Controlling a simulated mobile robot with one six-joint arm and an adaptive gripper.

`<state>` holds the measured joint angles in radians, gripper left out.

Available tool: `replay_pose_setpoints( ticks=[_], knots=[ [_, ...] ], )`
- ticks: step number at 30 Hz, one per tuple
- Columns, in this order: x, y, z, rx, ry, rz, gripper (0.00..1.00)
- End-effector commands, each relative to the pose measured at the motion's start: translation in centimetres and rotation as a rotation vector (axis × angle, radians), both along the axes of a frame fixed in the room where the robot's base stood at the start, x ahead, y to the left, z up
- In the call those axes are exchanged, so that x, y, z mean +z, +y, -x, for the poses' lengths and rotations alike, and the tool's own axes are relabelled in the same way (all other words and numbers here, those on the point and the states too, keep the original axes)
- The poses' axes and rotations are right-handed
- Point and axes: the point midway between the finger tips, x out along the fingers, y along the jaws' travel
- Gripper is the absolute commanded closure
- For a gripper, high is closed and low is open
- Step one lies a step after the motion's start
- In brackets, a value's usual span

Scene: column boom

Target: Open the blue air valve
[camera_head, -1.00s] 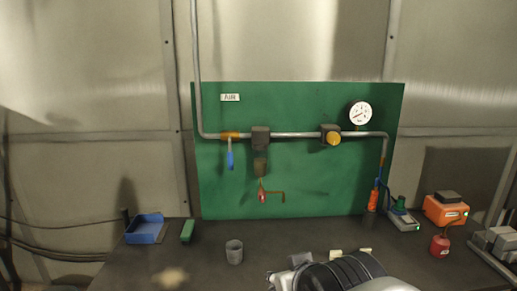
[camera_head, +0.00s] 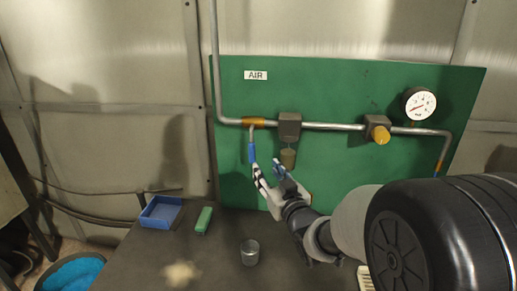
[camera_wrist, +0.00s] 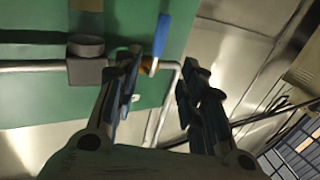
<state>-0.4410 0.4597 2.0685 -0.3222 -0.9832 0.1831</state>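The blue air valve handle (camera_head: 252,153) hangs straight down from a brass-coloured fitting (camera_head: 254,122) on the grey pipe, at a right angle to the pipe's horizontal run. My gripper (camera_head: 266,165) is open and empty, just below and right of the handle's lower end. In the wrist view the blue handle (camera_wrist: 161,36) shows beyond the spread fingertips of my gripper (camera_wrist: 163,70), with the brass fitting (camera_wrist: 149,66) close to the left finger in the picture. I see no clear contact. The exact depth between fingers and handle cannot be told.
The pipe carries a grey block (camera_head: 289,126), a yellow knob (camera_head: 380,135) and a gauge (camera_head: 420,104) on the green board (camera_head: 340,85). A blue tray (camera_head: 160,212), a green block (camera_head: 203,220) and a grey cup (camera_head: 249,252) stand on the dark bench below.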

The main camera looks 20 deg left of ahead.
Motion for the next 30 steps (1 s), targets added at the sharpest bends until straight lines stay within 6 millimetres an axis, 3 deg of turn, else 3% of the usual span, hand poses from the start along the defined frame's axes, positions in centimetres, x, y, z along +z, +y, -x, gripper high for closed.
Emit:
replay_pose_setpoints(
  ticks=[15, 21, 30],
  knots=[
    [-0.1, 7.0, -8.3, -0.001, 0.001, 0.001, 0.62],
    [0.0, 8.6, -10.1, -0.001, 0.0, 0.001, 0.62],
    [0.0, 9.1, -10.7, -0.001, 0.002, 0.001, 0.62]
  ],
)
